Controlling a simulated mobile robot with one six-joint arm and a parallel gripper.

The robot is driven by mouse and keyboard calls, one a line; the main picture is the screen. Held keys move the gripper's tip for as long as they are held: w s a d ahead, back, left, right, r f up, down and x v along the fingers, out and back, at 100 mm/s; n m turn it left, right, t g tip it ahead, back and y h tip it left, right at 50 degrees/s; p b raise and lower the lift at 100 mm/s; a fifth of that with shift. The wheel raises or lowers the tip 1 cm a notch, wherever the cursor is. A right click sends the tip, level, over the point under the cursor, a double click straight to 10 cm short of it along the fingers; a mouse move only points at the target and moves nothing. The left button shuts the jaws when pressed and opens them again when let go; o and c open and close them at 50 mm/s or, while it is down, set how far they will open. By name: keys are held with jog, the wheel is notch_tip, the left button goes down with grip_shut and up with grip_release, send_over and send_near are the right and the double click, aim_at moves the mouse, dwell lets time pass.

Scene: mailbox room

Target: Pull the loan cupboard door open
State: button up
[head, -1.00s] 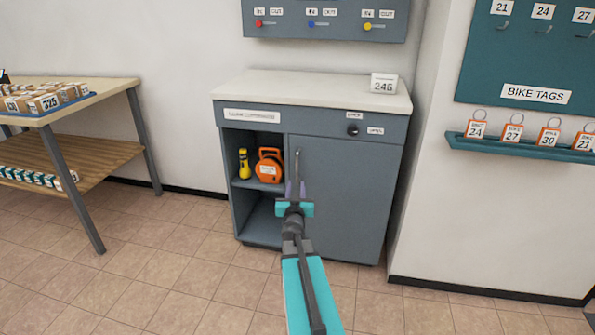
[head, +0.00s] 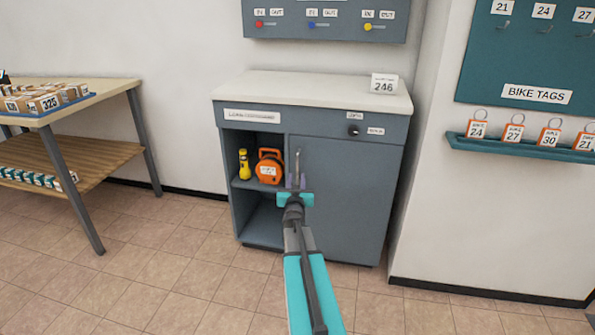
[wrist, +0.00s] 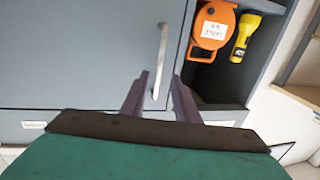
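The grey loan cupboard (head: 262,116) stands against the wall with a pale top. Its door (head: 345,190) fills the right part of the front and looks shut. A slim upright metal handle (head: 297,162) is at the door's left edge; it also shows in the wrist view (wrist: 163,50). My gripper (head: 295,182) is at the lower end of the handle. In the wrist view my gripper's purple fingers (wrist: 160,98) are apart, with the handle's end between them. I see a gap on each side; whether the handle is fully in the grip depth is unclear.
Left of the door, an open shelf holds a yellow torch (head: 244,164) and an orange cable reel (head: 269,166). A dark knob (head: 353,130) sits above the door. A wooden table (head: 110,88) stands left. The tiled floor before the cupboard is clear.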

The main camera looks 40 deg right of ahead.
aim_at(297, 170)
jog(key=shift+b+x, duration=0.55)
jog(key=shift+x, duration=3.45)
grip_shut()
